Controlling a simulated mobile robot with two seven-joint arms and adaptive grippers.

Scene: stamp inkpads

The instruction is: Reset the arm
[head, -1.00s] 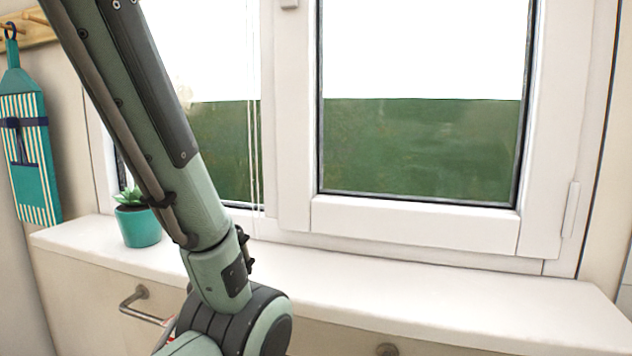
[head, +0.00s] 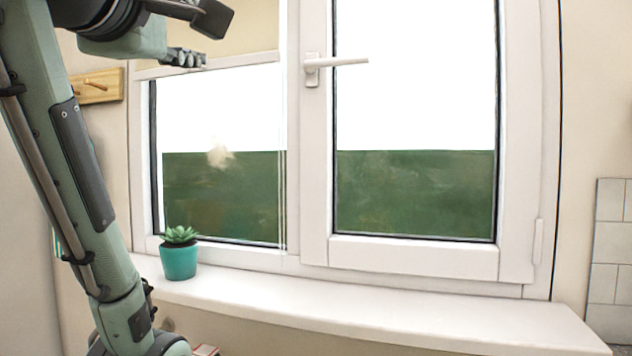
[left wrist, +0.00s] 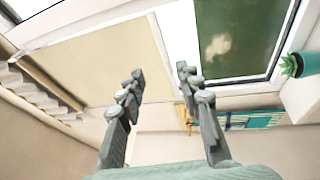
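My left arm comes in from the left and bends up. Its gripper (head: 187,59) is raised at the upper left of the head view, in front of the window's left side. In the left wrist view the two grey fingers of this gripper (left wrist: 158,80) stand apart with nothing between them. My right gripper is not in view. No stamp or inkpad can be made out.
A potted succulent (head: 179,258) stands on the white windowsill (head: 350,310), right of my left arm. The window (head: 415,255) has a white handle (head: 335,63). Wooden pegs (head: 97,87) are on the wall behind the arm. The rest of the sill is clear.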

